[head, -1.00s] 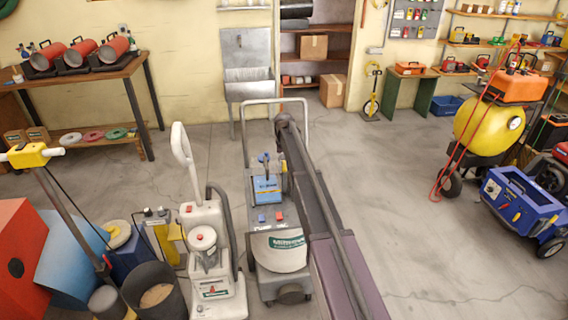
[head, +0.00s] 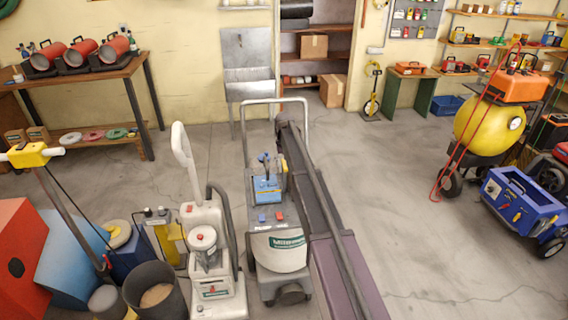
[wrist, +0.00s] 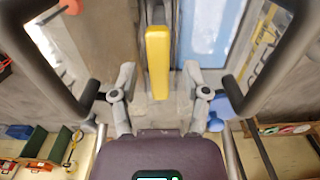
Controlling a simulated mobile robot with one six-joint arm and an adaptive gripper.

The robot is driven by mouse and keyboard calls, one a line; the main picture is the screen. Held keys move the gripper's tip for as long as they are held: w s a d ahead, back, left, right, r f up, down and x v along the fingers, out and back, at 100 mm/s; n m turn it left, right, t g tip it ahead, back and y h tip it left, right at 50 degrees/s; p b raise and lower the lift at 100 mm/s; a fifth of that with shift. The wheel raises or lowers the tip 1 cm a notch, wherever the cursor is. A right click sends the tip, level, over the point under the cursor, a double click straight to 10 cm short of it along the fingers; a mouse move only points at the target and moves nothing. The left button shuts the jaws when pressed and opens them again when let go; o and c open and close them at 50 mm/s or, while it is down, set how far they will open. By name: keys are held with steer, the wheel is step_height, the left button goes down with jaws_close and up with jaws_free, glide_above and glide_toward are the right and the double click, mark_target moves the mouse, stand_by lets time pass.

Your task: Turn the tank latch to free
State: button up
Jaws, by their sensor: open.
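The tank latch (wrist: 158,62) is a yellow bar, upright in the wrist view, in front of a dark grey post. My gripper (wrist: 158,80) is open, with one grey finger on each side of the latch and a gap visible on both sides. Whether the latch touches anything in depth I cannot tell. In the head view the latch (head: 284,166) shows as a small yellow patch beside the blue tank (head: 267,188) of the grey aerator machine (head: 280,255). My arm's links hide the gripper there.
A cream machine (head: 212,265) stands close on the left, beside a dark bin (head: 155,293). The machine's tall grey handle frame (head: 307,125) rises behind my arm. A blue cart (head: 522,205) and a yellow drum machine (head: 488,125) stand at the right, with clear floor between.

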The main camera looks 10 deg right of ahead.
mark_target(284, 163)
steer(key=shift+m, duration=0.3)
steer(key=shift+m, duration=0.8)
step_height(284, 163, up, 14)
steer(key=p, duration=1.4)
steer(key=s+f+m+b, duration=0.6)
steer(key=s+f+b, duration=1.9)
steer(key=s, duration=0.3)
steer(key=shift+s+m, duration=0.15)
steer(key=shift+m, duration=0.15)
steer(key=shift+s+r, duration=0.1)
steer(key=s+n, duration=0.9)
steer(key=s, duration=0.4)
step_height(284, 163, up, 14)
steer(key=p, duration=1.4)
steer(key=shift+w+r+p, duration=0.2)
steer(key=shift+r+p, duration=0.05)
steer(key=shift+p, duration=0.1)
